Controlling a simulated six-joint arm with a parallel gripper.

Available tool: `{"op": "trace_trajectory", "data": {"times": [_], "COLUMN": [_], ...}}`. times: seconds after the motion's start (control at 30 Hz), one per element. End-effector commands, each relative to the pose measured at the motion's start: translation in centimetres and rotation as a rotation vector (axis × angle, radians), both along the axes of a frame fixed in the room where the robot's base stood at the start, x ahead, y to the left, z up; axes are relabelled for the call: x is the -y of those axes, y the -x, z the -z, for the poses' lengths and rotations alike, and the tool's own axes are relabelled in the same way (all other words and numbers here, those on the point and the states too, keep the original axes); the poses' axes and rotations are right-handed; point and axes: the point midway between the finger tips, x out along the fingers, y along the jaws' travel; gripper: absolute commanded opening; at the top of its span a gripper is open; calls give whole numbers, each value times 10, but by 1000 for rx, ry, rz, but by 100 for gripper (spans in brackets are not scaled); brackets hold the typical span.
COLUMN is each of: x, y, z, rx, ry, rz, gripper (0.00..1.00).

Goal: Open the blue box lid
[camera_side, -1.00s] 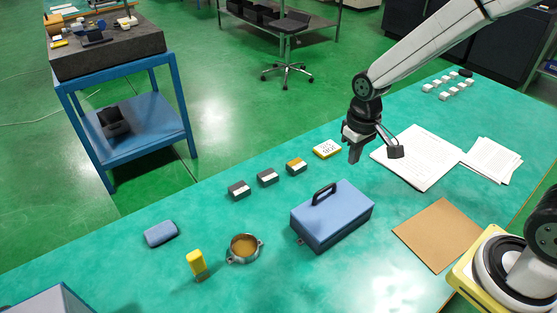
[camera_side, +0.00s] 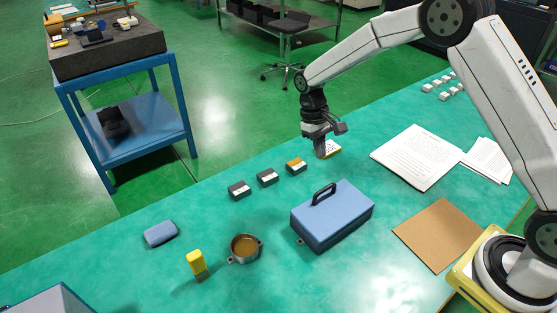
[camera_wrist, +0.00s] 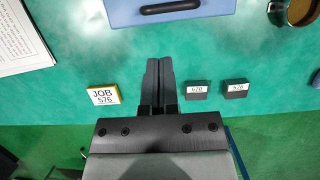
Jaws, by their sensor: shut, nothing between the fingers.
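The blue box (camera_side: 332,217) stands on the green table with its lid shut and a black handle (camera_side: 324,194) on top. In the wrist view the near part of its lid (camera_wrist: 200,12) and the handle (camera_wrist: 170,7) show at the top edge. My gripper (camera_side: 321,154) is shut and empty, pointing down above the table, beyond the box in the side view. In the wrist view its fingers (camera_wrist: 158,68) lie together, apart from the box.
A yellow JOB 576 block (camera_wrist: 103,95) and dark labelled blocks (camera_wrist: 196,89) lie near my gripper. A round brown-filled dish (camera_side: 244,248), a yellow object (camera_side: 197,263) and a blue pad (camera_side: 160,234) are left of the box. Papers (camera_side: 418,157) and a brown sheet (camera_side: 437,235) lie right.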

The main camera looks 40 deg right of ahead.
Motion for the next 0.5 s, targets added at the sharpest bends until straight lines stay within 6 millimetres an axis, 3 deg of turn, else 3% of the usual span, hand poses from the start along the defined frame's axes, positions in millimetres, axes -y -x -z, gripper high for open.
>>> {"op": "trace_trajectory", "data": {"times": [0.27,0.5], "x": [0,1], "y": [4,12], "z": [10,36], "rx": [-1,-2], "ry": [0,0], "rz": [0,0], "gripper": [0,0]}}
